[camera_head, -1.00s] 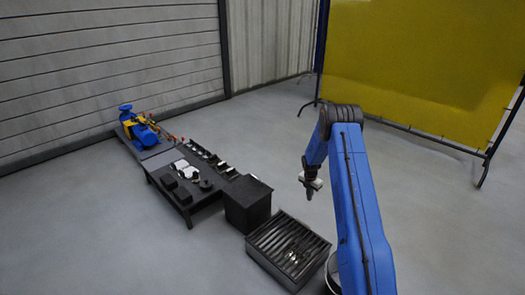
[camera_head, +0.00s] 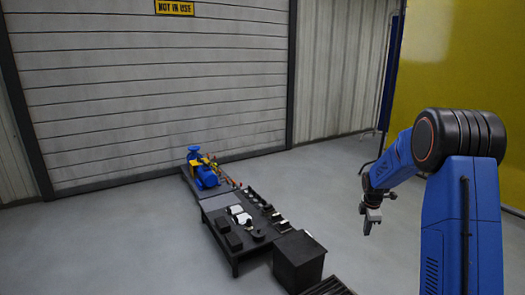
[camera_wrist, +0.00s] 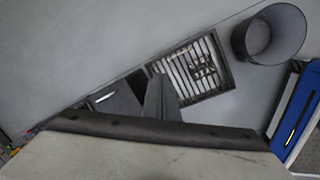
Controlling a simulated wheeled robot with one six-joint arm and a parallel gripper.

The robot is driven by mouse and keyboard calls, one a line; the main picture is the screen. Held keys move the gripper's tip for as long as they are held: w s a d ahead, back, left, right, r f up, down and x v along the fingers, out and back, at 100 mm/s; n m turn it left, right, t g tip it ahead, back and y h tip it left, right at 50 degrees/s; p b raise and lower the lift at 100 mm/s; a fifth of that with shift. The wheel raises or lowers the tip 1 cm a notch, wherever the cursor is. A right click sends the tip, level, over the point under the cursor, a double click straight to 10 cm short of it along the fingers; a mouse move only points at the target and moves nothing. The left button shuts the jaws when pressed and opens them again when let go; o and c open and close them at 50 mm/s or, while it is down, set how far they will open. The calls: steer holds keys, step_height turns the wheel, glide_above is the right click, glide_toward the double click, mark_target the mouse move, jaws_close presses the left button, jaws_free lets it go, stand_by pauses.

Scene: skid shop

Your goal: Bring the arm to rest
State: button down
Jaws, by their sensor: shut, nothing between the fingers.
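My blue arm stands at the right of the head view, its upper link upright and its forearm bent over to the left. My gripper (camera_head: 370,222) hangs from the forearm, pointing down, shut and empty. It is in the air above the grey floor, to the right of the black bench and touching nothing. In the wrist view a large pale gripper part fills the bottom, with a dark finger shape (camera_wrist: 160,100) above it; the fingertips are hard to make out there.
A low black bench (camera_head: 238,252) holds dark blocks and small parts. A blue pump (camera_head: 205,177) is at its far end. A black box (camera_head: 298,262) and a slatted grate (camera_head: 328,288) stand nearer; the grate also shows in the wrist view (camera_wrist: 222,52). A yellow screen (camera_head: 455,75) stands behind my arm.

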steer(key=s+a+r+m+t, duration=0.1)
steer(key=s+a+r+m, duration=0.35)
steer(key=s+r, duration=0.6)
steer(key=s+a+r+m, duration=0.45)
steer(key=s+r, duration=0.45)
steer(key=s, duration=0.3)
steer(key=s+a+m+t, duration=0.1)
steer(key=s+a+m, duration=0.2)
steer(key=s, duration=1)
steer(key=s+a+r+m+t+y, duration=0.1)
steer(key=s+a+m, duration=0.2)
steer(key=s, duration=1.1)
steer(key=shift+a+m, duration=0.3)
steer(key=shift+m, duration=0.5)
steer(key=shift+s, duration=0.1)
